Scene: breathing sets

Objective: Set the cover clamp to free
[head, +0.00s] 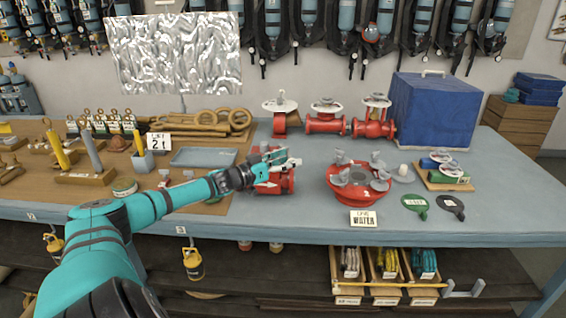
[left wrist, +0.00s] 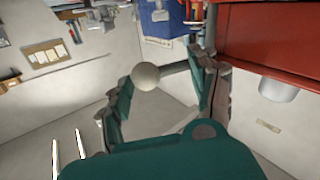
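My left gripper (head: 280,160) is over a small red fitting (head: 275,185) on the bench and hides part of its top. In the left wrist view, the fingers (left wrist: 163,88) are spread apart. A pale round knob (left wrist: 146,76) on a grey rod shows between them, close to the left finger; I cannot tell whether they touch. A red body (left wrist: 275,40) fills the upper right of that view. A red round housing (head: 353,201) with several grey wing clamps stands to the right of the gripper. I cannot tell which part is the cover clamp. My right gripper is out of view.
Red valves (head: 325,124) stand behind the gripper, beside a blue covered box (head: 433,110). A "WATER" card (head: 363,218) and two round tags lie at the front right. A blue-grey tray (head: 204,157) and tools on a wooden board are to the left.

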